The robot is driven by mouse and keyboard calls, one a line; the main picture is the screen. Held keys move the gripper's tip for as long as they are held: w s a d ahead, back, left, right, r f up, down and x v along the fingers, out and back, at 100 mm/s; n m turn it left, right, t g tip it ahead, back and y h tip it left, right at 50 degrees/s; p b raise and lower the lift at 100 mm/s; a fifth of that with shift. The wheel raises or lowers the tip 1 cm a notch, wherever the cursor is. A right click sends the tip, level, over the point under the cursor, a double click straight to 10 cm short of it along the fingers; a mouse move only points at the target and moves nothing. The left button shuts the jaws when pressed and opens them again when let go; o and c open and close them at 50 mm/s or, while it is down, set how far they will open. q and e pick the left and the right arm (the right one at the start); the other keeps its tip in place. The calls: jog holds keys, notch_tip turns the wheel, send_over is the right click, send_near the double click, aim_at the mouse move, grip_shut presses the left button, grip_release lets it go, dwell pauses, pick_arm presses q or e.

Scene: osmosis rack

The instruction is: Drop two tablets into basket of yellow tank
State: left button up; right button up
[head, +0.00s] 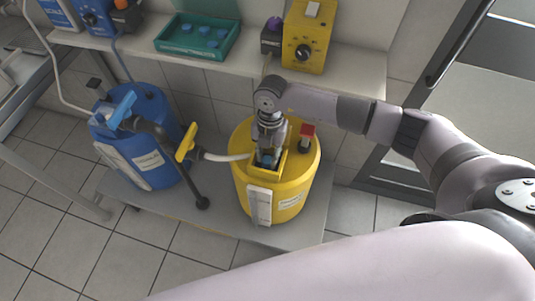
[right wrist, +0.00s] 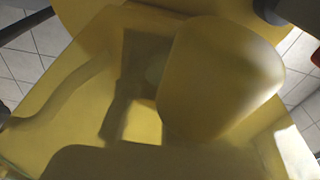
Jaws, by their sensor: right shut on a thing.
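The yellow tank (head: 297,197) stands on the low shelf, with a square basket opening (head: 282,165) in its top. My right gripper (head: 267,154) points down into this opening and is shut. A small patch of blue shows at its fingertips, consistent with a blue tablet, but it is mostly hidden. In the right wrist view, yellow walls (right wrist: 60,100) fill most of the picture and a large rounded shape (right wrist: 215,80) stands close to the camera; a tablet cannot be made out there. Several blue tablets (head: 201,31) sit in the green tray (head: 165,45) on the upper shelf. My left gripper is out of view.
A blue tank (head: 145,165) with a blue-handled valve stands left of the yellow tank. A yellow-handled valve (head: 187,143) and hose lie between them. A red-capped fitting (head: 306,134) rises close right of the gripper. A yellow pump (head: 307,38) stands on the upper shelf.

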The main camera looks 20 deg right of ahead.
jog(key=shift+f, duration=0.4)
dwell(0.5)
jog(key=o, duration=0.9)
jog(key=shift+c, duration=0.5)
jog(key=shift+o, duration=1)
jog(key=shift+o, duration=0.4)
jog(key=shift+r+p, duration=1.1)
jog(key=shift+r, duration=0.55)
notch_tip(320, 180, up, 8)
jog(key=p, duration=0.6)
